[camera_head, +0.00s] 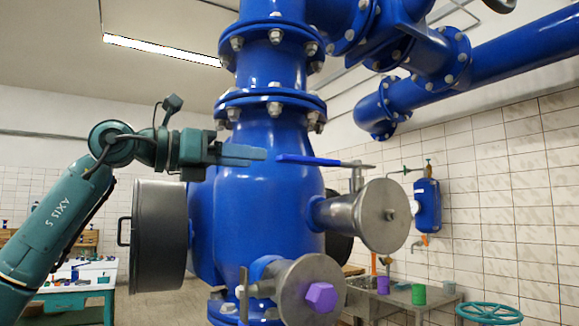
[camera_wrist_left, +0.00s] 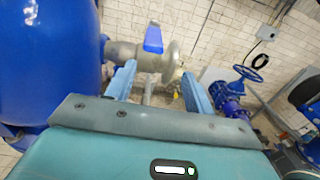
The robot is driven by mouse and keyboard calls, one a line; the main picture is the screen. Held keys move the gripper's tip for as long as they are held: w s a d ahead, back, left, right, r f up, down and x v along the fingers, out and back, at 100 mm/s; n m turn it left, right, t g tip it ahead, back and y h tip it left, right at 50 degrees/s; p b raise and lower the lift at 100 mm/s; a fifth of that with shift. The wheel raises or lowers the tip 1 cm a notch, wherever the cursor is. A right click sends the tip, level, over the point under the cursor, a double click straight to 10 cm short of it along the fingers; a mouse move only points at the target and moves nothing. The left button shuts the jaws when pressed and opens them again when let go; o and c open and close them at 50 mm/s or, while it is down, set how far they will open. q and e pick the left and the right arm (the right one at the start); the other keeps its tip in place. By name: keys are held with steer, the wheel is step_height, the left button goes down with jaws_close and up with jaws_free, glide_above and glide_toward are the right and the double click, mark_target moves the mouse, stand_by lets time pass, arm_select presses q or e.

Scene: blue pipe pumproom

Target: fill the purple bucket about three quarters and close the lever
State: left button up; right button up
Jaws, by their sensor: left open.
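The blue lever (camera_head: 308,159) sits on a steel valve beside the big blue vessel, and its handle points left toward my left gripper (camera_head: 264,155). The gripper is open and empty, its fingertips just short of the handle end in the picture. In the left wrist view, the blue lever (camera_wrist_left: 153,40) shows beyond and between the two open fingers of my gripper (camera_wrist_left: 158,70), apart from them. The small purple bucket (camera_head: 383,285) stands on a metal bench at the back right. Its inside cannot be seen. My right gripper is out of view.
A green cup (camera_head: 419,294) stands right of the purple bucket. The blue vessel (camera_head: 262,215) fills the middle, with a steel flange bearing a purple plug (camera_head: 320,297) in front. A teal handwheel (camera_head: 488,311) is at the lower right. A table (camera_head: 75,285) stands at left.

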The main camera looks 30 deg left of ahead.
mark_target(299, 158)
arm_select(q)
steer(key=shift+y, duration=0.3)
steer(key=p+x, duration=0.1)
steer(key=x, duration=0.2)
steer(key=r+p+x, duration=0.1)
steer(key=x, duration=0.3)
steer(key=a+p+x, duration=0.1)
steer(key=x, duration=0.2)
steer(key=shift+w+d+r, duration=0.15)
steer(key=shift+w+r, duration=0.1)
steer(key=shift+w, duration=0.2)
steer(key=shift+w+d+f, duration=0.1)
steer(key=shift+w+d, duration=0.25)
steer(key=shift+w, duration=0.3)
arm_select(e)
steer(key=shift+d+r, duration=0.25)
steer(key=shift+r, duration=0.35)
arm_select(q)
steer(key=shift+c, duration=0.2)
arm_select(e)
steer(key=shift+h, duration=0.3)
arm_select(q)
steer(key=c, duration=0.3)
jaws_close()
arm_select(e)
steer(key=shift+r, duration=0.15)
